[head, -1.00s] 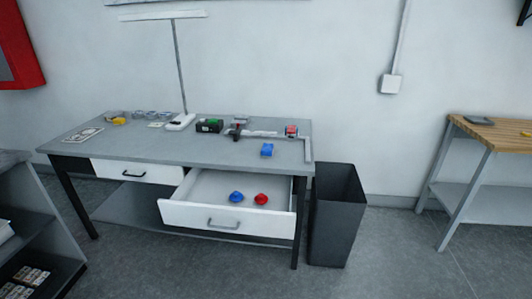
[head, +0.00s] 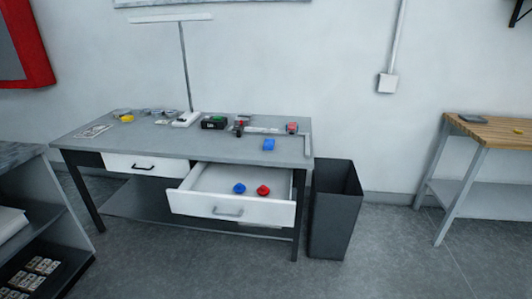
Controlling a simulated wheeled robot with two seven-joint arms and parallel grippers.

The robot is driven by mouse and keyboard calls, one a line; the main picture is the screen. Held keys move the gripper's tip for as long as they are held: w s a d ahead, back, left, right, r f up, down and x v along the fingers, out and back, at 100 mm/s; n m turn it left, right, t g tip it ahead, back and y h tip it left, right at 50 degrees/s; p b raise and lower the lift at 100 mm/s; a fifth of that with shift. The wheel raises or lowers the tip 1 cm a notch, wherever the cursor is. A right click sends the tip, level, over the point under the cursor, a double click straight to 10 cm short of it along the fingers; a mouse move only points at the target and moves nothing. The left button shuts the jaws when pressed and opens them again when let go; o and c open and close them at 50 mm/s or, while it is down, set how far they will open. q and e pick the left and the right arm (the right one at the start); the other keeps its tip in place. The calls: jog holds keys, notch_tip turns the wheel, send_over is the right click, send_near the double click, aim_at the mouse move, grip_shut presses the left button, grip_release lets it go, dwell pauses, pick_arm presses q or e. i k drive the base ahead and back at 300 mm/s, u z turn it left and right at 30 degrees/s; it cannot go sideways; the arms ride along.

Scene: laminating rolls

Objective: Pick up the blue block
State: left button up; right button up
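A small blue block (head: 268,144) lies on the grey top of the workbench (head: 225,152), near its front edge and right of the middle. The open drawer (head: 232,208) below it holds a blue piece (head: 239,188) and a red piece (head: 263,190), both rounded and lumpy. Neither of my grippers shows in the head view.
A dark bin (head: 335,210) stands against the bench's right side. The open drawer juts out in front of the bench. A wooden-topped table (head: 490,131) is at the right, a dark shelf unit (head: 35,220) at the left. The floor (head: 290,275) in front is clear.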

aim_at(268, 145)
jog(key=u, duration=0.15)
jog(key=k, duration=0.2)
jog(key=z, duration=1.2)
jog(key=i, duration=0.75)
jog(key=z, duration=0.4)
jog(key=i, duration=0.9)
jog(key=u, duration=0.45)
